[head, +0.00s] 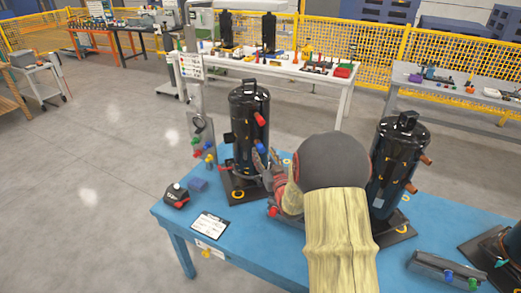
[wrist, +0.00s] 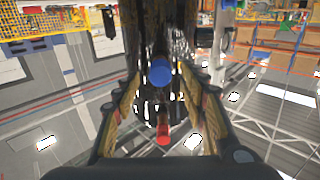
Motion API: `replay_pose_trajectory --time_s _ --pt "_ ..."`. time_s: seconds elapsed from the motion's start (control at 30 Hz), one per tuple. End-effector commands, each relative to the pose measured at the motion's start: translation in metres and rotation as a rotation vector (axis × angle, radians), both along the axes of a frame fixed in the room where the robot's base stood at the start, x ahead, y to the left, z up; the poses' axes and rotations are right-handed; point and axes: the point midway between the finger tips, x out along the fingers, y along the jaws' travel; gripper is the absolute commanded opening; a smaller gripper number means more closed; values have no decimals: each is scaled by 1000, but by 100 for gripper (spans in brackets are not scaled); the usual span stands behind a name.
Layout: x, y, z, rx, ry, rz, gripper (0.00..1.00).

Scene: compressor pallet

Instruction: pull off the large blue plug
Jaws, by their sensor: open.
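The black compressor (head: 246,130) stands upright at the left of the blue table. Its large blue plug (head: 260,145) faces right, below a red plug (head: 259,119). My gripper (head: 268,160) is open, just below and beside the blue plug in the head view. In the wrist view, which looks upside down, the blue plug (wrist: 160,73) appears centred between my open fingertips (wrist: 162,84). The red plug (wrist: 163,130) appears lower there. Neither finger visibly touches the blue plug, and its depth between them is hard to judge. My arm hides part of the table.
A second black compressor (head: 398,165) stands to the right of my arm on the blue table (head: 290,255). A clipboard (head: 210,225), a red-and-black tool (head: 176,197) and a blue block (head: 198,185) lie at the table's left. A grey stand (head: 202,140) holds coloured plugs behind.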

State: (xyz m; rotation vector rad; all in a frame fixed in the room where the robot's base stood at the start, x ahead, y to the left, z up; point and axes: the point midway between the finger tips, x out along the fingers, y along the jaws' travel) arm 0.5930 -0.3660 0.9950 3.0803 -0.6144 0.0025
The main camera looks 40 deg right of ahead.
Motion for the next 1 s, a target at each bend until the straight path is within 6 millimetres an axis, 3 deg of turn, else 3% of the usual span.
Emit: replay_pose_trajectory --time_s 0.3,1.0 --pt "22 -9 -2 1 1 1 42" --pt "24 -10 -1 0 1 1 42"
